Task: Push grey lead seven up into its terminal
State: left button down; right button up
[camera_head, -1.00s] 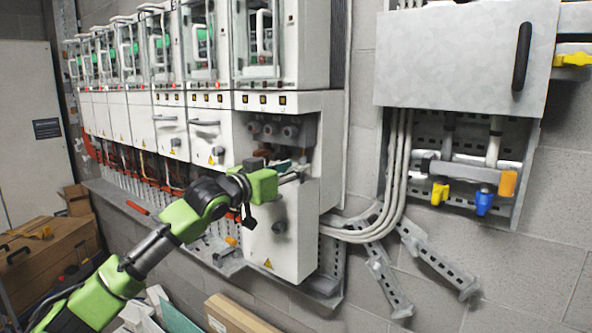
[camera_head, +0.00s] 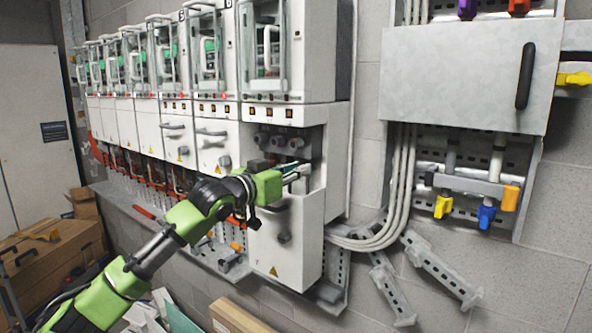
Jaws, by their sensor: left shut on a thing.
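My left arm reaches from the lower left to the open compartment of the nearest white cabinet (camera_head: 311,150). My left gripper (camera_head: 297,171) is shut at this opening, just below a row of grey round terminals (camera_head: 278,141). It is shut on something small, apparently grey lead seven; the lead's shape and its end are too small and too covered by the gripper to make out. Whether the lead touches its terminal cannot be told. My right gripper is not in view.
Below the opening is a closed white door (camera_head: 288,246) with a dark knob. More cabinets run away to the left. A grey panel (camera_head: 460,78) with white cables (camera_head: 401,180) is on the wall at right. Boxes (camera_head: 50,250) lie on the floor at left.

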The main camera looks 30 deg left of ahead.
pick_arm(q)
jog(key=c, duration=2)
grip_release()
jog(key=shift+w, duration=0.1)
jog(key=shift+o, duration=0.2)
jog(key=shift+w+f, duration=0.2)
jog(key=shift+w, duration=0.1)
jog(key=s, duration=1.2)
jog(key=shift+a, duration=0.45)
